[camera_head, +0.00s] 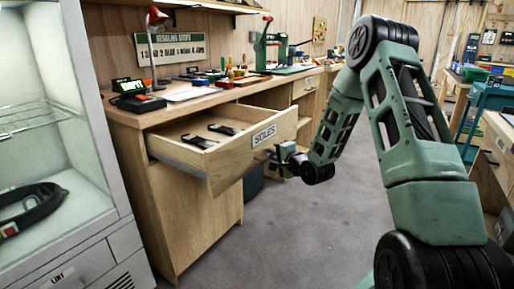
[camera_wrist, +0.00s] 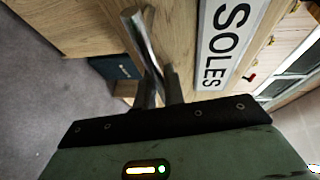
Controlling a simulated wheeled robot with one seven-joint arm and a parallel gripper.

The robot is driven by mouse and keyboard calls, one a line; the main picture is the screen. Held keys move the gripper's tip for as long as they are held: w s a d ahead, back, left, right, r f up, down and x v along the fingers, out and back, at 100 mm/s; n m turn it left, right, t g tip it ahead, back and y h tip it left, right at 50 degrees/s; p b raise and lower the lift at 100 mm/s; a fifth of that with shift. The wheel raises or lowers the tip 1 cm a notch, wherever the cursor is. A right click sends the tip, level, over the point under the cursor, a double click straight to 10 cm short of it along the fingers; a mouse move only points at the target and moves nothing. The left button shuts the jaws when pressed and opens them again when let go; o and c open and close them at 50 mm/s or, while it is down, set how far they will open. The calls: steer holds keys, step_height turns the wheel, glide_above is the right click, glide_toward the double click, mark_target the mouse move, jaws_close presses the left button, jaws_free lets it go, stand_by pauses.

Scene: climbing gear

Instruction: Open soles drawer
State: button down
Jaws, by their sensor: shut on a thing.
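The soles drawer (camera_head: 232,165) is a wooden drawer pulled well out of the workbench, with a white SOLES label (camera_head: 264,134) on its front. Two dark sole-shaped items (camera_head: 212,135) lie inside it. My gripper (camera_head: 277,158) is at the drawer front, just below and right of the label. In the wrist view my gripper (camera_wrist: 160,92) is shut on the metal bar handle (camera_wrist: 134,30), and the SOLES label (camera_wrist: 225,45) is close to its right. The fingers partly hide the handle.
A bench top (camera_head: 190,100) with tools, papers and a red lamp (camera_head: 155,18) runs above the drawer. A glass-front cabinet (camera_head: 50,130) stands close on the left. A dark bin (camera_head: 254,182) is on the floor behind the drawer. The grey floor (camera_head: 290,235) in front is clear.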

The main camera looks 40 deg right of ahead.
steer(key=shift+s+d+p, duration=0.1)
steer(key=shift+s+d, duration=0.2)
steer(key=shift+s, duration=0.5)
steer(key=shift+s+d+p, duration=0.15)
steer(key=shift+s+d, duration=0.15)
steer(key=shift+s, duration=0.55)
steer(key=shift+s+d+p, duration=0.1)
steer(key=shift+s+d, duration=0.2)
steer(key=shift+s, duration=0.5)
steer(key=c, duration=1.8)
jaws_free()
steer(key=shift+o, duration=0.2)
steer(key=s+r+p, duration=0.3)
steer(key=s+p, duration=0.7)
steer(key=s, duration=0.7)
steer(key=shift+a, duration=0.45)
steer(key=shift+r, duration=0.1)
